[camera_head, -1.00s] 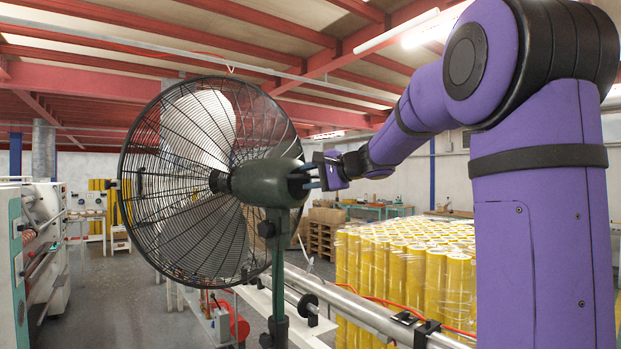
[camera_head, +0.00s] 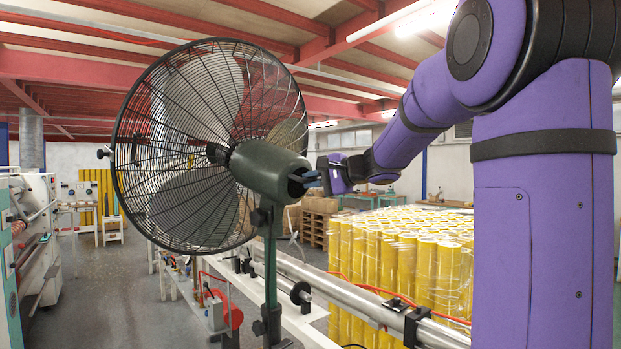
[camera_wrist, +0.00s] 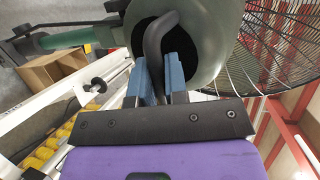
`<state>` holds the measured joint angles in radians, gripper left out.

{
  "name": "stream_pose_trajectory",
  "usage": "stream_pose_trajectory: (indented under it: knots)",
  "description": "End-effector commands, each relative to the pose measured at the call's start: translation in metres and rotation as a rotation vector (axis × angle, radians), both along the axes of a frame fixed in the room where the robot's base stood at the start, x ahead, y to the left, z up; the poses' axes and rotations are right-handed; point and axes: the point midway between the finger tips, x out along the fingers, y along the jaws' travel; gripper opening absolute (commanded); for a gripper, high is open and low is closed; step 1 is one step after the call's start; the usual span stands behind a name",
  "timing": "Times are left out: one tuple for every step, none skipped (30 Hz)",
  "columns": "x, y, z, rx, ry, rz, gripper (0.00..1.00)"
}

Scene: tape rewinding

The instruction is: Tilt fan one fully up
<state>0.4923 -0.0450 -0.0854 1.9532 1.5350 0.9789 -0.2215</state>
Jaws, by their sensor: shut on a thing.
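The fan (camera_head: 210,145) stands on a green pole in the head view, its black round cage to the left and its green motor housing (camera_head: 268,171) to the right. The housing slopes down toward my gripper, so the cage side is higher and tilts up. My gripper (camera_head: 308,178) is at the rear end of the housing. In the wrist view, my gripper's blue fingers (camera_wrist: 160,75) are shut on a dark curved handle (camera_wrist: 156,42) at the back of the housing (camera_wrist: 205,40). The handle's far end is partly hidden.
A metal roller rail (camera_head: 350,298) runs below and right of the fan. Yellow wrapped rolls (camera_head: 400,250) stand behind it. White machines (camera_head: 38,225) are at the left. Open floor lies between them and the fan.

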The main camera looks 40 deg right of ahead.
Motion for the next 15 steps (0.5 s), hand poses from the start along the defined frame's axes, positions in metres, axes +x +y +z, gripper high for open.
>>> stream_pose_trajectory:
  knots:
    - [0.0003, -0.0001, 0.0007, -0.003, -0.001, 0.000, 0.16]
    - [0.0003, -0.0001, 0.0008, -0.002, -0.002, 0.000, 0.23]
    - [0.0003, -0.0001, 0.0008, -0.002, -0.002, 0.000, 0.32]
    - [0.0003, -0.0001, 0.0008, -0.002, -0.002, 0.000, 0.39]
    - [0.0004, -0.0001, 0.0008, -0.002, -0.002, 0.000, 0.39]
    - [0.0004, -0.0001, 0.0008, -0.002, -0.002, -0.001, 0.39]
    - [0.0004, -0.0001, 0.0008, -0.002, -0.002, -0.001, 0.39]
    - [0.0004, -0.0001, 0.0008, -0.002, -0.002, -0.001, 0.39]
    - [0.0004, 0.0000, 0.0008, -0.002, -0.002, -0.001, 0.39]
    - [0.0004, 0.0000, 0.0008, -0.002, -0.002, -0.001, 0.39]
    - [0.0003, 0.0000, 0.0009, -0.002, -0.002, -0.001, 0.39]
    - [0.0000, -0.0002, 0.0010, -0.002, -0.002, -0.001, 0.39]
    - [-0.0007, -0.0006, 0.0013, -0.002, -0.002, -0.001, 0.39]
    - [-0.0018, -0.0011, 0.0017, -0.001, -0.003, -0.001, 0.39]
    - [-0.0041, -0.0022, 0.0023, -0.001, -0.003, -0.001, 0.39]
